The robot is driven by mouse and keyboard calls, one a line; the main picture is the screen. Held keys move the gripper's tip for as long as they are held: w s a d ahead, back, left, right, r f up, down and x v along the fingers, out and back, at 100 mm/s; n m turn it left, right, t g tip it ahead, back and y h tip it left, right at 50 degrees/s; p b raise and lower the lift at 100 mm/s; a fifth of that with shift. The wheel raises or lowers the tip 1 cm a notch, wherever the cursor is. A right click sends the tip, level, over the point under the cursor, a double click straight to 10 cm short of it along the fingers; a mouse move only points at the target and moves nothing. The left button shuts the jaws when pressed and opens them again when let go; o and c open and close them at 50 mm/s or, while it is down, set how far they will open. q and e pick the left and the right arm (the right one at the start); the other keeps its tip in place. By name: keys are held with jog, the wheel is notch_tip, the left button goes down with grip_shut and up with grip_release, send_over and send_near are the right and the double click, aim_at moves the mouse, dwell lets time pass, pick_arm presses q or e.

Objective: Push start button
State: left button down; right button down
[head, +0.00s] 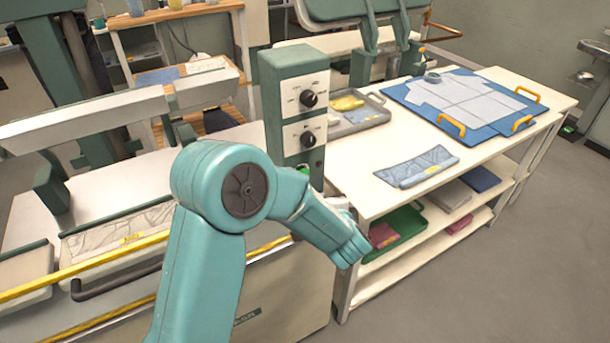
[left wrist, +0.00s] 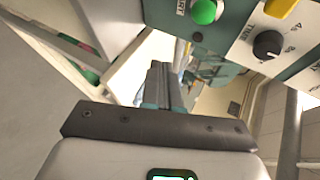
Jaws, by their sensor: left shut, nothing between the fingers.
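The green start button (left wrist: 203,11) sits on the teal control box near the top edge of the left wrist view, beside a label reading START. In the head view only a sliver of green shows on the box (head: 294,75), just above my left arm. My left gripper (left wrist: 166,68) is shut and empty; its fingertips appear below and left of the button in the wrist view, apart from it. In the head view my left forearm and wrist hide the fingers and the lower box. My right gripper is not in view.
Black knobs (head: 309,99) are on the box; a yellow control (left wrist: 281,7) is near the button. A white table (head: 375,190) at right bears a blue board (head: 400,94), a grey tray (head: 384,99) and a folded blue garment (head: 418,167). A pressing machine with a yellow rail (head: 60,284) is at left.

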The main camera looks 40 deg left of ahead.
pick_arm(q)
jog(key=w+a+p, duration=0.1)
jog(key=w+a, duration=0.2)
jog(key=a, duration=0.5)
jog(key=shift+d, duration=0.1)
jog(key=shift+w, duration=0.1)
dwell(1.8)
jog(key=shift+w+a+b, duration=0.1)
jog(key=shift+a+b, duration=0.25)
jog(key=shift+b, duration=0.4)
